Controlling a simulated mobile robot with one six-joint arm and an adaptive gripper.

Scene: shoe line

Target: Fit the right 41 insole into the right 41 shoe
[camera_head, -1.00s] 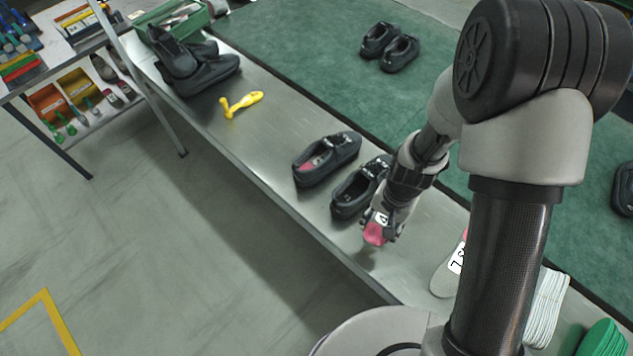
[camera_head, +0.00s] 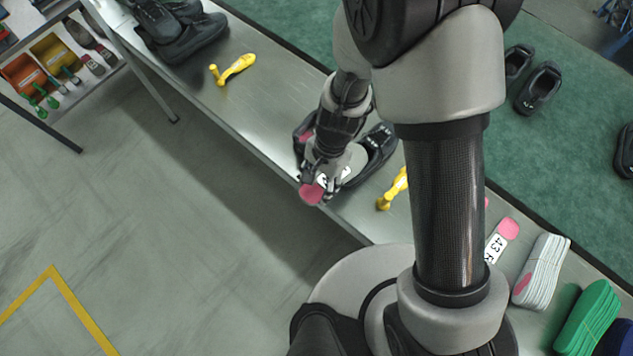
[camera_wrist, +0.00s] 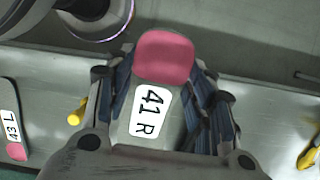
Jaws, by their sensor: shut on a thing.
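My gripper (camera_head: 316,176) is shut on an insole with a pink heel (camera_head: 312,193). In the wrist view the insole (camera_wrist: 164,58) bears the label "41 R" and lies between the fingers (camera_wrist: 155,110). In the head view two dark shoes stand on the metal bench behind my gripper. The left shoe (camera_head: 300,131) is mostly hidden by my gripper, with some pink showing inside it. The right shoe (camera_head: 381,143) is partly hidden. I cannot read a size on either. The insole is held at the bench's front side, seemingly above it; contact with a shoe cannot be told.
Yellow tools lie on the bench (camera_head: 250,110), one at the back left (camera_head: 234,69) and one right of the shoes (camera_head: 394,189). A "43 R" insole (camera_head: 506,229), a white insole stack (camera_head: 541,271) and a green stack (camera_head: 590,318) are at the right. Dark shoes (camera_head: 190,42) stand far left.

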